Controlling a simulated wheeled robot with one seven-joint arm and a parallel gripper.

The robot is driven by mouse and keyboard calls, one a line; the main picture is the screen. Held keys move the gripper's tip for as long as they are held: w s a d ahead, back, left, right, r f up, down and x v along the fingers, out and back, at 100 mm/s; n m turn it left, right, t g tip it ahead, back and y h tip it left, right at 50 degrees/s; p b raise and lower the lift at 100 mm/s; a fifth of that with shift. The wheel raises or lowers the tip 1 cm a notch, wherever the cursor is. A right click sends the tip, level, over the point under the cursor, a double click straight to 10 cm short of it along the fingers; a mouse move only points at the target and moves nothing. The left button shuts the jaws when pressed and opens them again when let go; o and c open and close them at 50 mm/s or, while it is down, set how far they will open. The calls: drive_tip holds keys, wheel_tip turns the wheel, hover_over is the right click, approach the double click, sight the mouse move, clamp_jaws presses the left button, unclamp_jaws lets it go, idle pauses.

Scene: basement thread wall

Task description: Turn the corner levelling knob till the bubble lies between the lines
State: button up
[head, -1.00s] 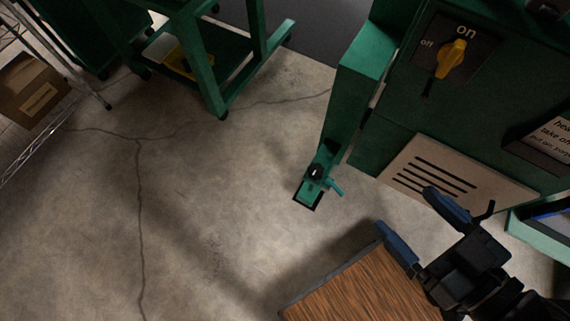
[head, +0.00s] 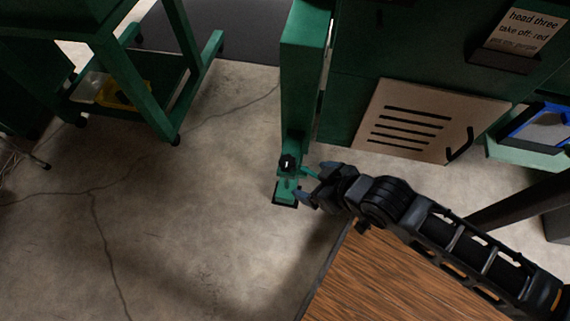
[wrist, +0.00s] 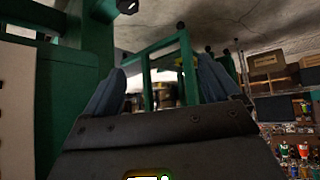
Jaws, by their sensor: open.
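The black levelling knob (head: 289,162) with a white mark sits on the green corner foot (head: 286,190), at the base of the green cabinet's corner post. A teal lever (head: 309,173) sticks out from the foot to the right. My gripper (head: 313,183) is open just right of the foot, its blue fingers pointing left towards it. The lever appears at or between the fingertips; contact cannot be told. In the wrist view the open fingers (wrist: 160,88) show nothing between them up close, and a black knob-like part (wrist: 127,5) is at the top edge. I cannot make out the bubble or its lines.
A wood-topped surface (head: 400,280) lies under my arm at lower right. The green cabinet (head: 350,60) with a slotted beige panel (head: 415,118) stands behind. A green cart (head: 150,85) is at upper left. The concrete floor left of the foot is clear.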

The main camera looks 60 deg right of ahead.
drive_tip(key=w+d+f+m+g+b, duration=0.1)
drive_tip(key=w+d+f+g+b, duration=0.2)
drive_tip(key=f, duration=0.4)
drive_tip(key=w+d+f+m+g+b, duration=0.1)
drive_tip(key=w+d+f+b, duration=0.2)
drive_tip(key=w+f, duration=0.25)
drive_tip(key=m+g+y+b, duration=0.2)
drive_tip(key=g+b, duration=0.2)
drive_tip(key=b, duration=0.1)
hover_over(288, 161)
drive_tip(key=f, duration=0.5)
drive_tip(key=shift+s+a, duration=0.35)
drive_tip(key=shift+a, duration=0.05)
drive_tip(key=shift+w+d+r, duration=0.15)
drive_tip(key=shift+w+d, duration=0.15)
drive_tip(key=shift+w, duration=0.05)
drive_tip(key=shift+f+b, duration=1.75)
drive_tip(key=shift+f, duration=2.05)
drive_tip(key=c, duration=1)
drive_tip(key=shift+r+p, duration=0.1)
drive_tip(key=shift+p, duration=0.3)
